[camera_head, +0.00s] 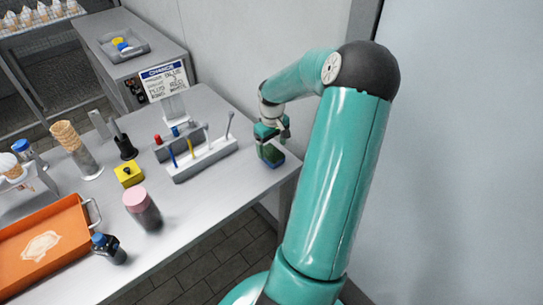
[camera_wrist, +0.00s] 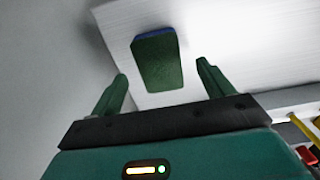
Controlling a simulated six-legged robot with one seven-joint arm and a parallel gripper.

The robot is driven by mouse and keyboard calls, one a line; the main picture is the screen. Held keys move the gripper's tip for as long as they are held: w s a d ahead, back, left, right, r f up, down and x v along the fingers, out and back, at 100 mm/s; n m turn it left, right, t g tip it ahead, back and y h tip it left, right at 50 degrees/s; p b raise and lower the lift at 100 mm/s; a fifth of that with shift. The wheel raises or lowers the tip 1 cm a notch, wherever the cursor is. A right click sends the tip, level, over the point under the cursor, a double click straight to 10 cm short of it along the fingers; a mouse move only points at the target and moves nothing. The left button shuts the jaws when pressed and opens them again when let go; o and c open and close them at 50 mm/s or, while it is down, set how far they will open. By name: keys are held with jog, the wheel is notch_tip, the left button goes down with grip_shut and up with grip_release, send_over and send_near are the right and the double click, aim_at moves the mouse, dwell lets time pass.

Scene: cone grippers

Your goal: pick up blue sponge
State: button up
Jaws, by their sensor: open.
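The sponge (camera_head: 272,156) lies on the grey table at its right edge, under my gripper (camera_head: 270,135). It shows a dark green face and a blue side. In the wrist view the sponge (camera_wrist: 158,60) lies flat on the pale table top, ahead of the fingertips and between their lines, with a blue strip along its far edge. My gripper (camera_wrist: 162,84) is open, its two green fingers apart with nothing between them. In the head view my gripper partly covers the sponge.
A grey rack (camera_head: 203,158) with coloured tools stands left of the sponge. A sign (camera_head: 164,82) stands behind it. A yellow block (camera_head: 128,173), a pink-lidded jar (camera_head: 142,208) and an orange tray (camera_head: 68,222) are further left. The table's right edge is close to the sponge.

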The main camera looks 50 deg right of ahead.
aim_at(272, 153)
notch_tip(272, 153, down, 4)
jog(key=shift+w+d+f, duration=0.1)
jog(key=shift+w, duration=0.05)
jog(key=c, duration=1)
jog(key=shift+c, duration=0.2)
jog(key=shift+r, duration=0.75)
jog(key=s+a+r, duration=0.5)
jog(key=a+r, duration=0.6)
jog(key=a, duration=0.2)
jog(key=shift+r, duration=0.3)
jog(key=shift+s, duration=0.1)
